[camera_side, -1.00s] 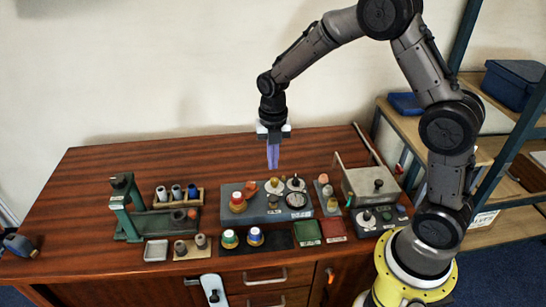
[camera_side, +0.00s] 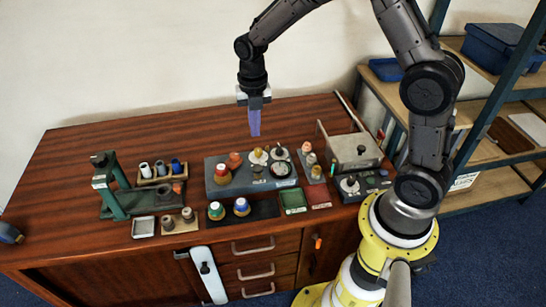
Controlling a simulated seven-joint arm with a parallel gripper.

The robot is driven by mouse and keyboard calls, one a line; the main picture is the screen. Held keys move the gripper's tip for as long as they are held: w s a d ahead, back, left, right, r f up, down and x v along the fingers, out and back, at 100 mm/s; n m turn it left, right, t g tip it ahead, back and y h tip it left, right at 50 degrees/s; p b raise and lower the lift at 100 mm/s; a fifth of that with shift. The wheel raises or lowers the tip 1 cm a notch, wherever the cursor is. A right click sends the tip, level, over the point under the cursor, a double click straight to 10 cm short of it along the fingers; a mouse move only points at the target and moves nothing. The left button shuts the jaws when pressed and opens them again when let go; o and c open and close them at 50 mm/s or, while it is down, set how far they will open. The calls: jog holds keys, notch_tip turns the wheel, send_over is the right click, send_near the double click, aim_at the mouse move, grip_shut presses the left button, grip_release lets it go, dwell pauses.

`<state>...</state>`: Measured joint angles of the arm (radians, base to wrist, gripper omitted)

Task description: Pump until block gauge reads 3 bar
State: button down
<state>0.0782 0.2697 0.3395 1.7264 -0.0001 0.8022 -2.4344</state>
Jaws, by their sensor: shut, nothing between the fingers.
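The grey manifold block (camera_side: 215,185) sits on the wooden desk, with a red-and-orange knob (camera_side: 222,175) on its left. A round dial gauge (camera_side: 281,169) with a dark rim is on its right part. Its needle and reading are too small to make out. My gripper (camera_side: 254,130) points down above and behind the block, its bluish fingers together and empty, apart from the block and gauge. A long white piece with a dark knob (camera_side: 206,275) stands at the desk's front; I cannot tell whether it is the pump handle.
A green press stand (camera_side: 108,185) and a rack of cylinders (camera_side: 160,170) are at left. Green-topped and blue-topped caps lie on a dark mat (camera_side: 265,210). The desk's back left is clear.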

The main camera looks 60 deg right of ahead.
aim_at(257, 168)
dwell(0.7)
jog(key=shift+r, duration=0.9)
jog(key=shift+f, duration=0.1)
notch_tip(257, 168, down, 14)
jog(key=shift+r, duration=0.1)
